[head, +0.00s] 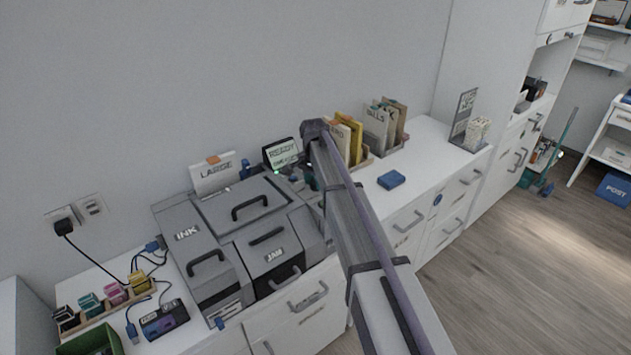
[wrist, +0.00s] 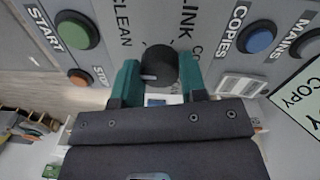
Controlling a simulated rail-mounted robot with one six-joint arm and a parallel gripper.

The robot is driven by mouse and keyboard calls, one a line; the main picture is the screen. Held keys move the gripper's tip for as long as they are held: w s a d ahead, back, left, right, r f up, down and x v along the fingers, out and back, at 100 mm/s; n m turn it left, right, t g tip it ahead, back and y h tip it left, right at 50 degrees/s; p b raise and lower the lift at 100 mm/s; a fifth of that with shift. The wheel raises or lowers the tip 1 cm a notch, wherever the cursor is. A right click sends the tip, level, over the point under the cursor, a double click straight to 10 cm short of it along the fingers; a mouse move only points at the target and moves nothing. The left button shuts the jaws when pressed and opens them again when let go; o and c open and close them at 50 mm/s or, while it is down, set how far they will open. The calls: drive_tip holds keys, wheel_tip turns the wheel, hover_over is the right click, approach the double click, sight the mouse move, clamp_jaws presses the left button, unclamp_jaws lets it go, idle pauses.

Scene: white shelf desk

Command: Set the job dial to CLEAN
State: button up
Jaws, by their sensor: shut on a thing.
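The job dial (wrist: 160,62) is a round black knob on the grey panel in the wrist view. A pale mark shows on its lower left side. The word CLEAN (wrist: 122,28) is printed to its upper left and INK (wrist: 187,18) to its upper right; another label at its right is partly hidden. My gripper (wrist: 159,68) has its teal fingers on both sides of the dial, shut on it. In the head view, my arm hides most of the panel, and the dial cannot be made out beside the grey printer (head: 225,262).
Around the dial are a green START button (wrist: 75,31), an orange-red STOP button (wrist: 80,77), a blue COPIES button (wrist: 258,38) and a MAINS control (wrist: 309,45). A READY screen (head: 282,152) stands behind the printer. A blue box (head: 391,179) lies on the desk at right.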

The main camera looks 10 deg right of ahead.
drive_tip(key=m, duration=0.5)
drive_tip(key=shift+m, duration=0.3)
drive_tip(key=shift+m+y, duration=0.3)
drive_tip(key=shift+m, duration=1.9)
drive_tip(key=o, duration=0.9)
drive_tip(key=shift+o, duration=0.2)
wheel_tip(320, 180, up, 11)
drive_tip(key=p, duration=1)
drive_tip(key=shift+w+p, duration=0.3)
drive_tip(key=shift+p, duration=0.1)
